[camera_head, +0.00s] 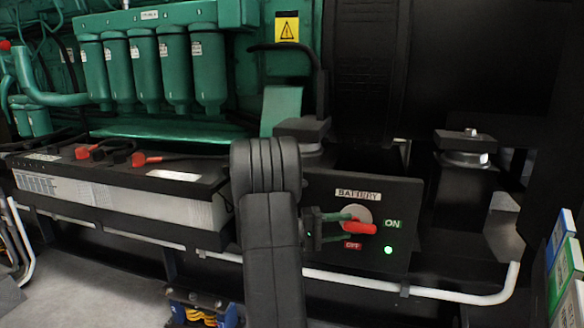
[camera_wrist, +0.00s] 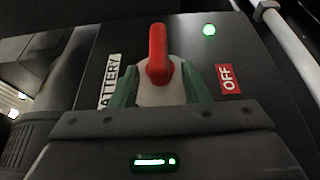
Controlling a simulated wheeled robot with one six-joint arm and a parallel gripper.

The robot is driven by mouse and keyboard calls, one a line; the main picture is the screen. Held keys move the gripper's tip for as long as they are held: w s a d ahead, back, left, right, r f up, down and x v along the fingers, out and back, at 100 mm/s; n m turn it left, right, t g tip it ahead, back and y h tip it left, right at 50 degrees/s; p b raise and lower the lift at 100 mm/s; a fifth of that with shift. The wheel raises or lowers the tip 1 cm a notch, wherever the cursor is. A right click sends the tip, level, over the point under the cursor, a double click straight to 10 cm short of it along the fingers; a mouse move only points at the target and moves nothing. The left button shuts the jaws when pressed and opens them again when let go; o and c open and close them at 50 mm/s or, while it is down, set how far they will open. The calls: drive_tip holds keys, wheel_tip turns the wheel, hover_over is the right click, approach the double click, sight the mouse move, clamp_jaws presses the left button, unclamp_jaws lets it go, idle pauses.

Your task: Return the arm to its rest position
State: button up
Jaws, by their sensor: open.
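The battery switch panel (camera_head: 322,190) is black, with a red rotary handle (camera_head: 362,228) on a pale round base. The handle points right, towards the green ON label (camera_head: 393,224); the red OFF label (camera_head: 352,245) is below it. A green lamp (camera_head: 388,250) on the panel is lit. My gripper (camera_head: 343,226) is in front of the switch, just left of the handle. In the wrist view its green fingers (camera_wrist: 160,88) are apart, one on each side of the handle's base, with the red handle (camera_wrist: 158,55) between and beyond them. Contact cannot be told.
A black battery (camera_head: 120,205) with red terminals stands left of my arm. A white pipe (camera_head: 440,296) runs below the panel. Green engine canisters (camera_head: 145,65) are at the upper left. Black mounts flank the panel top. Coloured boxes (camera_head: 565,265) stand at the right edge.

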drive_tip(key=shift+d+r, duration=0.1)
drive_tip(key=shift+d, duration=0.65)
drive_tip(key=shift+a+r+m+y+p, duration=0.1)
drive_tip(key=shift+r+m+y+p, duration=0.15)
drive_tip(key=shift+y, duration=0.35)
drive_tip(key=shift+a+r+m+y+p, duration=0.1)
drive_tip(key=shift+r+m+y+p, duration=0.15)
drive_tip(key=shift+y, duration=0.35)
drive_tip(key=shift+d+r+y+p, duration=0.15)
drive_tip(key=shift+r+y+p, duration=0.1)
drive_tip(key=shift+y+p, duration=0.6)
drive_tip(key=shift+m+y+p, duration=0.5)
drive_tip(key=shift+y+p, duration=0.05)
drive_tip(key=shift+y, duration=0.2)
drive_tip(key=shift+d+y+p, duration=0.1)
drive_tip(key=shift+y+p, duration=0.3)
drive_tip(key=shift+f, duration=0.1)
drive_tip(key=shift+s, duration=0.1)
